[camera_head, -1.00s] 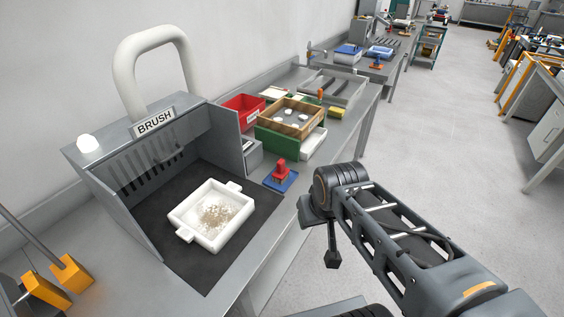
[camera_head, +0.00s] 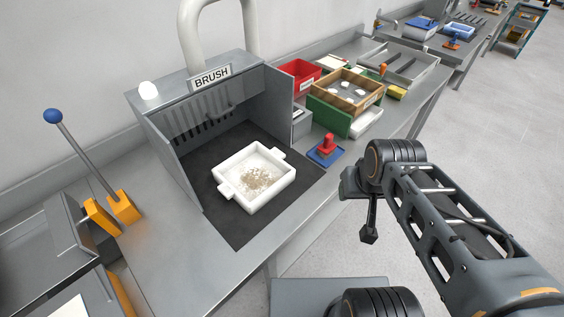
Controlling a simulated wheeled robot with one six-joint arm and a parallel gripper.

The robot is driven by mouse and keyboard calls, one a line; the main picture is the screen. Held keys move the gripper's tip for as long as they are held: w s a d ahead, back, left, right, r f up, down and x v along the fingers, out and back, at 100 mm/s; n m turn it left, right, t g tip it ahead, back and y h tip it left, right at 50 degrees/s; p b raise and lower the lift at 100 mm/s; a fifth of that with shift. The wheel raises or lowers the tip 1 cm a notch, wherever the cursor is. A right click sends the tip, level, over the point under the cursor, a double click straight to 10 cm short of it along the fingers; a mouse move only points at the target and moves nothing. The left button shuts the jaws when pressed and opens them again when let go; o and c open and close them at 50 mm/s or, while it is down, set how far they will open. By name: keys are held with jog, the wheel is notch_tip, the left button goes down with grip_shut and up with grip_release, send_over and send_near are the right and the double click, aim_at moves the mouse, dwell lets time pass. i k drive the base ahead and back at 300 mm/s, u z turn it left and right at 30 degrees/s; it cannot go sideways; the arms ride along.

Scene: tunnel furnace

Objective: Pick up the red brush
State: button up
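The red brush (camera_head: 327,143) stands upright on a small blue pad (camera_head: 325,155) on the grey bench, right of the dark mat. Only its red upper part shows clearly. A white tray (camera_head: 284,191) with brown grains lies on the dark mat in front of the booth labelled BRUSH. The end of my arm, with my gripper (camera_head: 369,237), is right of and nearer than the red brush, beyond the bench's front edge. It is apart from the brush. The fingers are small and dark, and I cannot tell whether they are open.
The booth (camera_head: 215,86) has side walls around the mat. A red bin (camera_head: 299,74), a wooden box (camera_head: 346,92) and a green box (camera_head: 327,117) stand behind the brush. A blue-knobbed lever (camera_head: 87,160) is at left. Open floor lies right.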

aim_at(327, 149)
jog(key=u, duration=0.05)
jog(key=k, duration=0.5)
jog(key=z, duration=1.05)
jog(key=i, duration=1.35)
jog(key=u, duration=2.3)
